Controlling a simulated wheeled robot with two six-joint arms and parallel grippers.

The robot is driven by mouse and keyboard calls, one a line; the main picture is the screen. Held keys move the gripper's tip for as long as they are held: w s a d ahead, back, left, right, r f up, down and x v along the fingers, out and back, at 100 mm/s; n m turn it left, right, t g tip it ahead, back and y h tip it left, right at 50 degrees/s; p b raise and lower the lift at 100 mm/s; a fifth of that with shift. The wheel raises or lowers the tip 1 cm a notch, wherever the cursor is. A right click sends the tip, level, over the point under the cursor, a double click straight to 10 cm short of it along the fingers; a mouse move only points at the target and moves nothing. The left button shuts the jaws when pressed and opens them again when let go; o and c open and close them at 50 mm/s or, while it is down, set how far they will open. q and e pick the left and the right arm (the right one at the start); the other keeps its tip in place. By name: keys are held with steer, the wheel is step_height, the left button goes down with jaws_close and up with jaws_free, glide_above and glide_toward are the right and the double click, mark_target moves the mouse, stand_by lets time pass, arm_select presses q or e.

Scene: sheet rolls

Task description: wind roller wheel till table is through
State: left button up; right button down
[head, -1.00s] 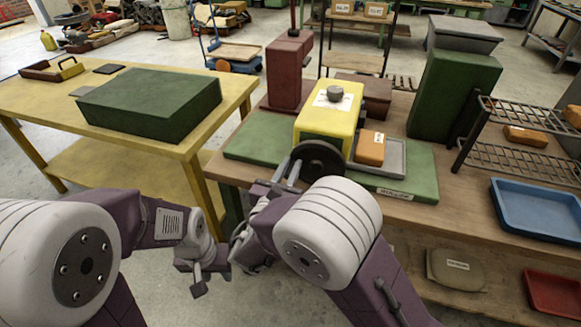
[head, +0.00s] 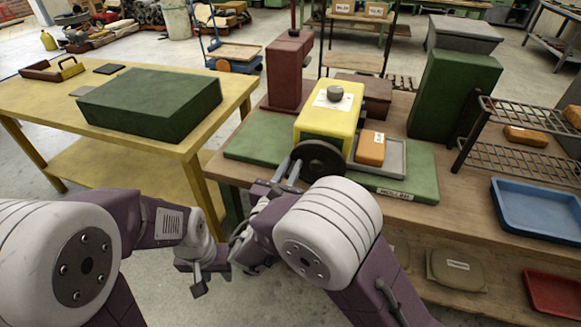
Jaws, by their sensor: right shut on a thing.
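The roller machine is a yellow block (head: 335,112) with a grey knob on top, standing on a flat green base (head: 262,140) on the wooden bench. A dark round wheel (head: 320,160) faces me on its front. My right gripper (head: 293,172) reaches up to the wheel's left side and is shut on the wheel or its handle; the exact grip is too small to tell. My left gripper (head: 197,285) hangs low in front of the yellow table, apart from the machine. Its fingers are too unclear to show whether they are open. No sheet shows clearly in the rollers.
An orange block (head: 370,147) lies in a grey tray (head: 393,160) right of the machine. A dark red block (head: 290,72) stands behind it. A wire rack (head: 520,160) and a blue tray (head: 537,207) are to the right. A large green block (head: 150,102) lies on the yellow table (head: 40,97).

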stand_by(0.9)
steer(key=c, duration=1.3)
jaws_free()
steer(key=shift+d, duration=0.1)
